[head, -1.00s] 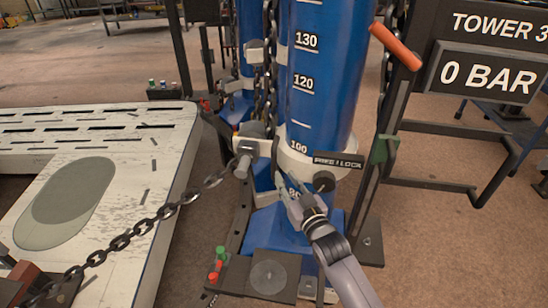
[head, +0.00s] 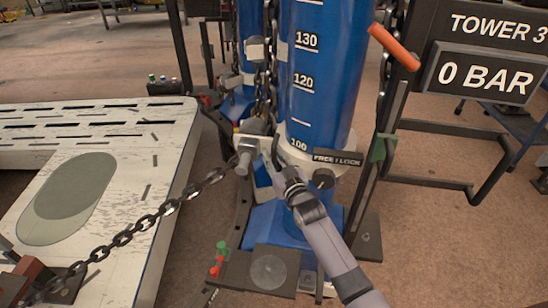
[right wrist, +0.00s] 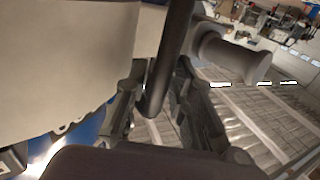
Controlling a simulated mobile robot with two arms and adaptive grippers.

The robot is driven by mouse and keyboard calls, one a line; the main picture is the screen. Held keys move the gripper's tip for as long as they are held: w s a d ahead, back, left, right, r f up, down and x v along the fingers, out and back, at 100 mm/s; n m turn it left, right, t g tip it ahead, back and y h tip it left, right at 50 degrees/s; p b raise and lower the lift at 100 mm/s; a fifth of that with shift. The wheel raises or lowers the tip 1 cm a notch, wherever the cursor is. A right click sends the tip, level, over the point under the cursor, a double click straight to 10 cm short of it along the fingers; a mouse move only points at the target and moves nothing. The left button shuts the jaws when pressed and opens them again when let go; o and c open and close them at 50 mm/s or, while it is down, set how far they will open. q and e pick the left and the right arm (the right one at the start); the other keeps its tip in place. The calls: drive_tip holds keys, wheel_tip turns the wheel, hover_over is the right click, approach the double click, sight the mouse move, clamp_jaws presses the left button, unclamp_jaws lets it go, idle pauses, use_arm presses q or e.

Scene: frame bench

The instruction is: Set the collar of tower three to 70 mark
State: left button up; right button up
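Tower three is the blue column (head: 325,85) with white marks; 130, 120 and 100 are readable. Its cream collar (head: 350,171) sits around it just below the 100 mark, with a FREE/LOCK plate (head: 338,158) and a dark knob (head: 323,179) on its front. My right gripper (head: 273,163) is at the collar's left front, beside the chain bracket. In the right wrist view the collar (right wrist: 65,50) fills the upper left, and a dark rod (right wrist: 170,60) reaches between the spread fingers (right wrist: 155,110), with a gap at its left. My left gripper is not in view.
A sign (head: 490,73) reads TOWER 3, 0 BAR. A chain (head: 150,220) runs from the bracket across the pale slotted bench (head: 120,220) at left. An orange-handled lever (head: 394,47) stands right of the column. Floor is open at lower right.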

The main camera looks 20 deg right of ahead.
clamp_jaws()
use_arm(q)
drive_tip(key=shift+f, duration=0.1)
use_arm(e)
drive_tip(key=shift+f, duration=0.15)
idle(0.3)
